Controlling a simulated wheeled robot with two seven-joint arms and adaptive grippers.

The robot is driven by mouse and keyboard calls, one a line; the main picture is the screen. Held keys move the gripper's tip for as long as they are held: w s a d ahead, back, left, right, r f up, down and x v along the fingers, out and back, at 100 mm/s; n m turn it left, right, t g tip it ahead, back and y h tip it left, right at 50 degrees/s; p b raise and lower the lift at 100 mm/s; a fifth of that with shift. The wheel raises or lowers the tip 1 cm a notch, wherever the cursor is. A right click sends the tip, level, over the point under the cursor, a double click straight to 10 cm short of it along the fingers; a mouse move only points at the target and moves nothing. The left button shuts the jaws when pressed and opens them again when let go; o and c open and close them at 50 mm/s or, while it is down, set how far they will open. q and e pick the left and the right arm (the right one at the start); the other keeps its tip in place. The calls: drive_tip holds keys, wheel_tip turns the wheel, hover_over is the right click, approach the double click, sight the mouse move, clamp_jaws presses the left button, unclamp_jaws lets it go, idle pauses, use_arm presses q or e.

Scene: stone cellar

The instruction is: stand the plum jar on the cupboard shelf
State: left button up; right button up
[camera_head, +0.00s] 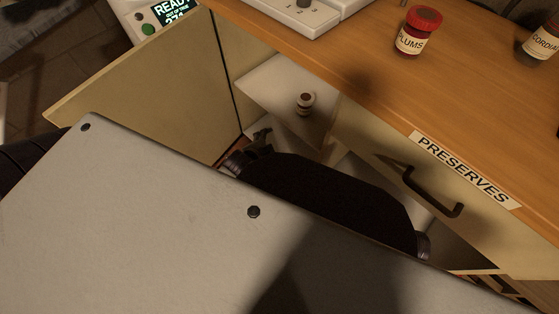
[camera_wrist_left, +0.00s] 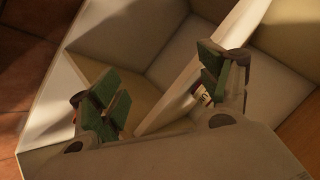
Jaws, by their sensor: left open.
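The plum jar (camera_head: 413,38), dark red with a red lid and a "PLUMS" label, stands upright on the wooden top of the cupboard. The cupboard shelf (camera_head: 274,86) is pale and shows through the open front below that top. In the left wrist view its pale board (camera_wrist_left: 190,85) runs diagonally behind the fingers. My left gripper (camera_wrist_left: 160,82) is open, with green pads and nothing between them. In the head view only a bit of it (camera_head: 262,138) shows, low in the opening, apart from the plum jar; my arm hides the rest. My right gripper is not in view.
A cream panel (camera_head: 150,85) stands out at left. A cream front with a dark handle (camera_head: 436,194) is at right.

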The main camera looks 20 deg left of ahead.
use_arm(q)
drive_tip(key=s+d+f+n+g+h, duration=0.1)
drive_tip(key=s+d+n+g+h, duration=0.2)
drive_tip(key=s, duration=0.7)
drive_tip(key=d+n+g, duration=0.2)
drive_tip(key=d+n, duration=0.2)
drive_tip(key=d, duration=0.1)
drive_tip(key=shift+d+f, duration=0.15)
drive_tip(key=shift+d, duration=0.05)
drive_tip(key=shift+s, duration=0.1)
